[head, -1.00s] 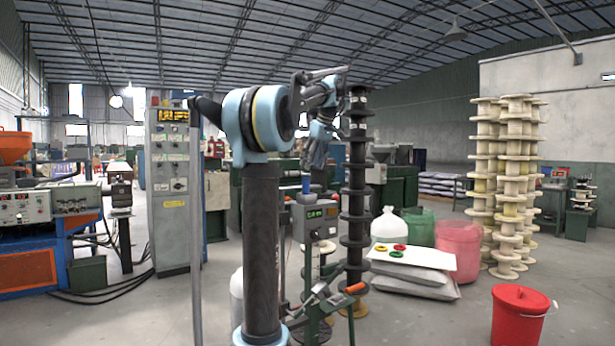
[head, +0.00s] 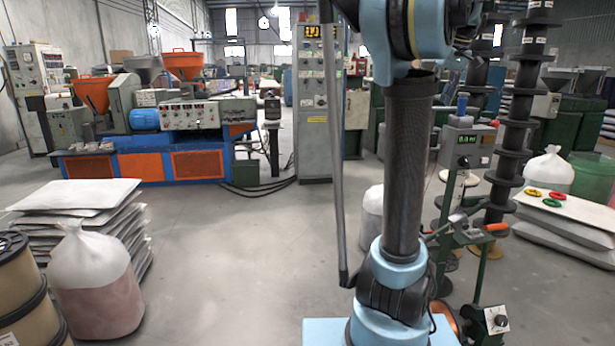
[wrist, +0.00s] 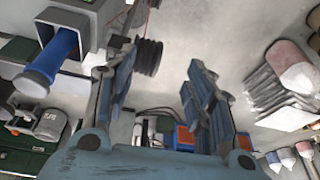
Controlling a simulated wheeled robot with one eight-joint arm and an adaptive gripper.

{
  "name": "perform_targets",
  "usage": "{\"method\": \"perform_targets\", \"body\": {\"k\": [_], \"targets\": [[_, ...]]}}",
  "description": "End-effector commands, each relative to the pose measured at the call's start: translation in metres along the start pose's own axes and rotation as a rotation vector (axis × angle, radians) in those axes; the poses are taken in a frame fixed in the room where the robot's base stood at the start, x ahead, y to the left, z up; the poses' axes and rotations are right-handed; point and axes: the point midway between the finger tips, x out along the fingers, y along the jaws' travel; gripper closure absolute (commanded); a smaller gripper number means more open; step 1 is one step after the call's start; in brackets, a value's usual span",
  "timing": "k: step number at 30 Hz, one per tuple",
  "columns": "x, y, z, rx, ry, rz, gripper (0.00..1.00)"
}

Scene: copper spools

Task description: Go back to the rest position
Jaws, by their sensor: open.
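My gripper (wrist: 165,100) shows in the wrist view with its two blue-grey fingers spread apart and nothing between them.
Stacked sacks (head: 85,215) and a tied bag with pinkish contents (head: 95,285) stand at the left. A blue and orange machine (head: 160,150) and a grey cabinet (head: 316,110) stand behind. Sacks with coloured rings (head: 560,212) lie at the right. The middle floor is clear.

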Motion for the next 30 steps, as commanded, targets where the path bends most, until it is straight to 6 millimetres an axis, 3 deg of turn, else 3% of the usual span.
{"method": "perform_targets", "body": {"k": [1, 6, 15, 24, 30], "targets": [[0.013, -0.021, 0.007, 0.001, -0.008, -0.002, 0.51], [0.057, -0.077, 0.036, 0.032, -0.038, 0.002, 0.51], [0.138, -0.163, 0.109, 0.084, -0.081, 0.023, 0.51], [0.227, -0.227, 0.203, 0.134, -0.108, 0.054, 0.51], [0.285, -0.254, 0.267, 0.165, -0.116, 0.079, 0.51]]}}
